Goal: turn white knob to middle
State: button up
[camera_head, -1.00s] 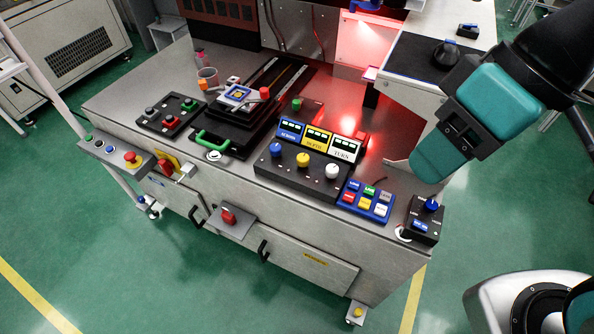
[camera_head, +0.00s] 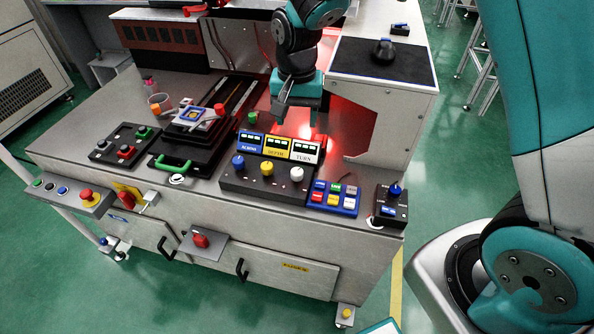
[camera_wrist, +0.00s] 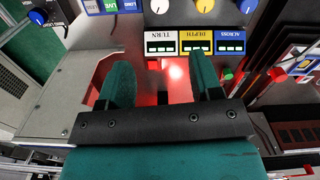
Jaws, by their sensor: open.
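The white knob (camera_head: 296,174) is the rightmost of three knobs on a black control box (camera_head: 262,190), below the white TURN display (camera_head: 305,151). It also shows at the top of the wrist view (camera_wrist: 160,6), partly cut by the frame edge. The yellow knob (camera_head: 267,169) and blue knob (camera_head: 238,162) stand left of it. My gripper (camera_head: 296,112) is open and empty, above and behind the displays, apart from the white knob. In the wrist view my gripper's two teal fingers (camera_wrist: 163,75) are spread, with the TURN display beyond them. The knob's exact pointer direction is too small to tell.
A blue button panel (camera_head: 334,197) and a small black box with a blue knob (camera_head: 391,205) sit right of the control box. A black slide stage with a green handle (camera_head: 173,165) stands left. A metal wall (camera_head: 375,130) rises behind right.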

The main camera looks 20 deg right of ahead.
aim_at(297, 171)
notch_tip(297, 171, down, 17)
dwell(0.4)
jog(key=c, duration=0.9)
